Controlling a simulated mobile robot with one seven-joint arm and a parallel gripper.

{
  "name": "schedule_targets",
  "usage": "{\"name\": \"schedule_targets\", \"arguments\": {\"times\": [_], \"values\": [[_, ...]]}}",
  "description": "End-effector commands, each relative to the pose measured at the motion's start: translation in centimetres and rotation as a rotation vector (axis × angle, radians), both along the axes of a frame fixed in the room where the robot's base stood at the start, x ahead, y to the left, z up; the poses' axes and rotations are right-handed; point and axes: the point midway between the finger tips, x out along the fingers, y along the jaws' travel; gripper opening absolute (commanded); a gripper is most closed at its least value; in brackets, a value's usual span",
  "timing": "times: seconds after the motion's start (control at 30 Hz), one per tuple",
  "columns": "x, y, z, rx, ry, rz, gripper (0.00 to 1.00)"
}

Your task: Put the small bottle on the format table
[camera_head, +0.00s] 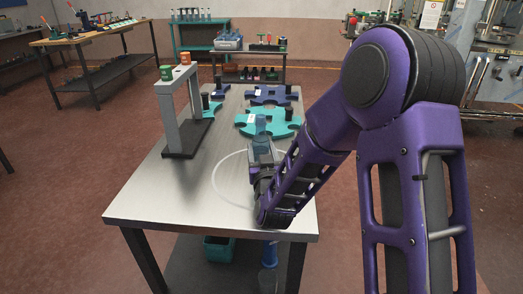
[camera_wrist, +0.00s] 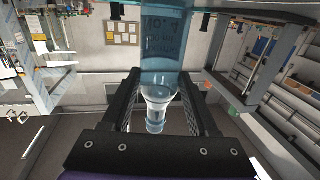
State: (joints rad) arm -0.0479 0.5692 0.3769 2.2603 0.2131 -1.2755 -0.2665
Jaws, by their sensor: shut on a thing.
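The small bottle (camera_head: 261,125) is clear blue and shows in the head view at the far end of my gripper (camera_head: 262,152). In the wrist view, the bottle (camera_wrist: 165,45) has its narrow neck between the two dark fingers of my gripper (camera_wrist: 159,80), which is shut on it. Its wide body extends beyond the fingertips. The format table (camera_head: 150,200) is a steel-topped table with a white circle marked on its top. My gripper and the bottle appear over the table, near that circle. I cannot tell whether the bottle touches the top.
A grey stand (camera_head: 193,110) with green and orange knobs is left of my gripper. A teal notched plate (camera_head: 248,130) and a purple one (camera_head: 263,97) lie farther back. A teal crate (camera_head: 218,250) is under the table. The front left of the top is clear.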

Motion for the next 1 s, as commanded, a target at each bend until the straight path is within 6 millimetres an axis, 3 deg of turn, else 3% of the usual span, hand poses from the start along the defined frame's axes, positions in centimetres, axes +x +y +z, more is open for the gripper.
{"name": "schedule_targets", "arguments": {"times": [0.47,0.5,0.6,0.67,1.0], "values": [[-0.1,-0.1,-1.8,-0.002,0.012,-0.001,0.00],[-0.1,-0.1,-1.8,-0.002,0.013,-0.001,0.65],[-0.1,-0.1,-2.0,-0.004,0.016,-0.001,0.83],[-0.2,-0.1,-2.0,-0.004,0.018,-0.001,0.90],[-0.2,-0.2,-1.8,-0.005,0.016,-0.002,0.90]]}}
